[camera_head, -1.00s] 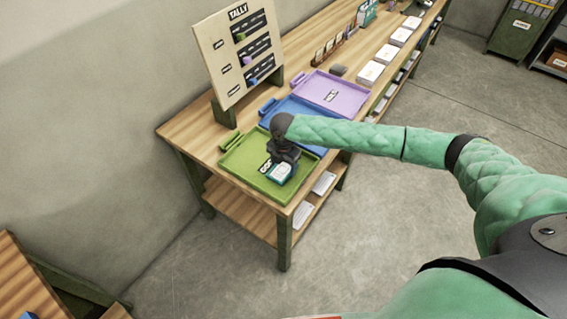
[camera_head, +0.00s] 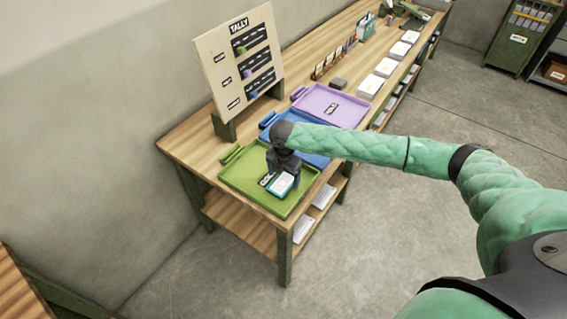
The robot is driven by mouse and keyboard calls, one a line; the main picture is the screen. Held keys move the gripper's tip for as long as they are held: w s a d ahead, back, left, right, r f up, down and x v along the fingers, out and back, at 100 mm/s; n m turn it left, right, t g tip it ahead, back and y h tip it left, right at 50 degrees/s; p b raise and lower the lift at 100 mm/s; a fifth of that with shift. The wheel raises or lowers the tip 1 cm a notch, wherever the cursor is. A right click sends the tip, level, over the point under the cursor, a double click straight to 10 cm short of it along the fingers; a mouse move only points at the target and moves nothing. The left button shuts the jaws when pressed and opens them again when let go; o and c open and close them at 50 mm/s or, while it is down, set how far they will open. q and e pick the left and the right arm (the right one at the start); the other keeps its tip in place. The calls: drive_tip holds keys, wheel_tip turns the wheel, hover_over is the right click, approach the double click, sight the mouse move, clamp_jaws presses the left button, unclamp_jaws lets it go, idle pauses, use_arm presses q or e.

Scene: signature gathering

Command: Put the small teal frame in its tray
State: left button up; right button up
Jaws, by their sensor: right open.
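The small teal frame (camera_head: 282,185) with a white face lies in the green tray (camera_head: 240,179), toward its front right side. My right gripper (camera_head: 281,172) is directly above and behind the frame, pointing down. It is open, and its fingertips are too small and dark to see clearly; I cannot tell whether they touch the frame. A dark label (camera_head: 266,179) on the tray floor shows beside the frame. My left gripper is not in view.
A blue tray (camera_head: 313,158), partly behind my right arm, and a purple tray (camera_head: 331,105) lie farther along the wooden table (camera_head: 190,140). A tally board (camera_head: 238,62) stands at the back left. White paper stacks (camera_head: 370,86) line the far right edge.

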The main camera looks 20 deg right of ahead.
sight(283, 181)
wheel_tip(283, 181, up, 5)
drive_tip(key=shift+w+f+b, duration=0.1)
drive_tip(key=shift+b, duration=1.05)
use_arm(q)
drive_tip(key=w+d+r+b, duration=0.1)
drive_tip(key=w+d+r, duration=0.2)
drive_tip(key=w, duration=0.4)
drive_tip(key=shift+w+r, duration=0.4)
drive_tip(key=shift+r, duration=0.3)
use_arm(e)
drive_tip(key=shift+r, duration=2.6)
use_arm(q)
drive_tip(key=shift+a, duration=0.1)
